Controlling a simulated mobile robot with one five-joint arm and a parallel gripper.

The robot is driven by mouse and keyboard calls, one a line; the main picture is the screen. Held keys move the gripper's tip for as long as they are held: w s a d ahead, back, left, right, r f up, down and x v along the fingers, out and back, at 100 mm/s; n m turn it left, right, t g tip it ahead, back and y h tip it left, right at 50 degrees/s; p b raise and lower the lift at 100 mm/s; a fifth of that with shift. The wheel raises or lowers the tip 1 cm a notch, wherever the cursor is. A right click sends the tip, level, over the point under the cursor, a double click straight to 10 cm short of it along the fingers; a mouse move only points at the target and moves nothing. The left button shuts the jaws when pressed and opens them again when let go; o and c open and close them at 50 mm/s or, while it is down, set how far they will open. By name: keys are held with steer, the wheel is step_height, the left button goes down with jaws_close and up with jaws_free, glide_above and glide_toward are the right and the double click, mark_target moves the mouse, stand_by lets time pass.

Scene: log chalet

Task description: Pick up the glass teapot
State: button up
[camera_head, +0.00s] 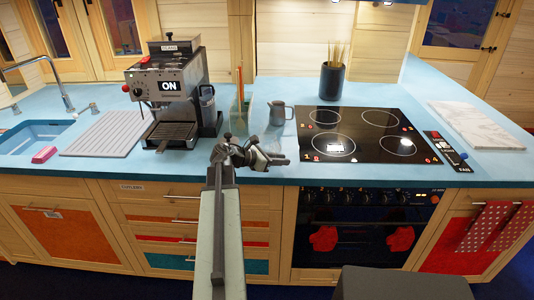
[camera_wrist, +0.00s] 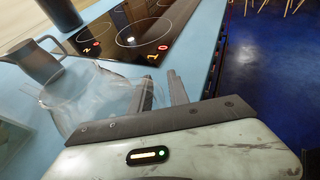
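The glass teapot (camera_wrist: 85,95) is clear and see-through. It stands on the blue counter at the left of the wrist view, close beside my left finger. Whether the glass touches that finger, or reaches between the fingers, I cannot tell. My gripper (camera_wrist: 160,78) is open, with a gap between its two dark fingers. In the head view my gripper (camera_head: 284,160) is low over the counter's front edge, left of the hob. The teapot is hard to make out there, mostly hidden by my arm and gripper.
A grey metal jug (camera_head: 280,112) stands just behind; it also shows in the wrist view (camera_wrist: 38,66). The black hob (camera_head: 362,130) is to the right. A coffee machine (camera_head: 172,85) and a holder with upright items (camera_head: 240,112) stand left. The counter front drops to the floor.

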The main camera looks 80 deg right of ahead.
jaws_close()
stand_by(1.4)
